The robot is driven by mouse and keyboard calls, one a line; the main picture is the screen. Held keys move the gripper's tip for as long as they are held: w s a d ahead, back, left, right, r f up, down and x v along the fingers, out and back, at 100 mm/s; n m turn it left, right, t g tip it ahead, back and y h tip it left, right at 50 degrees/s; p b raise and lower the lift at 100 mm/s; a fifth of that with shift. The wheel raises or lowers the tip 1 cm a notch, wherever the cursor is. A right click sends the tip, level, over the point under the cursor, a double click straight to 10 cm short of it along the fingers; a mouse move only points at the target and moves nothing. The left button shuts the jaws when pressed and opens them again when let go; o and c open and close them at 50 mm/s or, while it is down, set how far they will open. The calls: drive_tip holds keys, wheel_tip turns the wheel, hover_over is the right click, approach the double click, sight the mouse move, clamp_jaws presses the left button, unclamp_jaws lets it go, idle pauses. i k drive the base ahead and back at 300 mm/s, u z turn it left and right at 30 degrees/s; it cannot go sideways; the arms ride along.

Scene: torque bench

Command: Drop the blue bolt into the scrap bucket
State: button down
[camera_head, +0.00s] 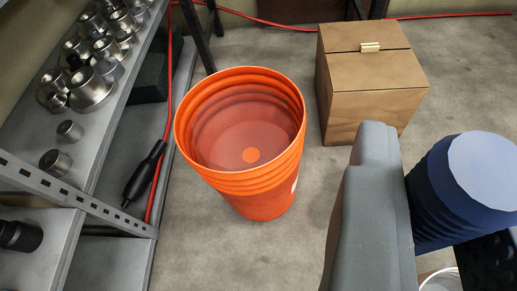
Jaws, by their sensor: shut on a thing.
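The scrap bucket (262,200) is orange and stands upright on the floor in the middle of the view. Its open top faces me, and its inside looks empty apart from a round orange spot at the bottom. The blue bolt (462,190) is large and close at the right edge, with a ribbed side and a pale flat end. My gripper (432,205) is shut on the bolt. Its grey finger stands left of the bolt, and a dark part shows at the lower right corner. The bolt appears to the right of the bucket, apart from it. The bolt's lower part is hidden.
A metal shelf (105,212) on the left holds several steel sockets (90,88). A black tool (144,174) leans by it, near a red hose (168,90). A cardboard box (372,88) stands behind right of the bucket. A white rim (440,281) shows below the bolt.

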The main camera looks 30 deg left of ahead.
sight(257, 153)
drive_tip(key=i, duration=0.9)
drive_tip(key=u, duration=0.05)
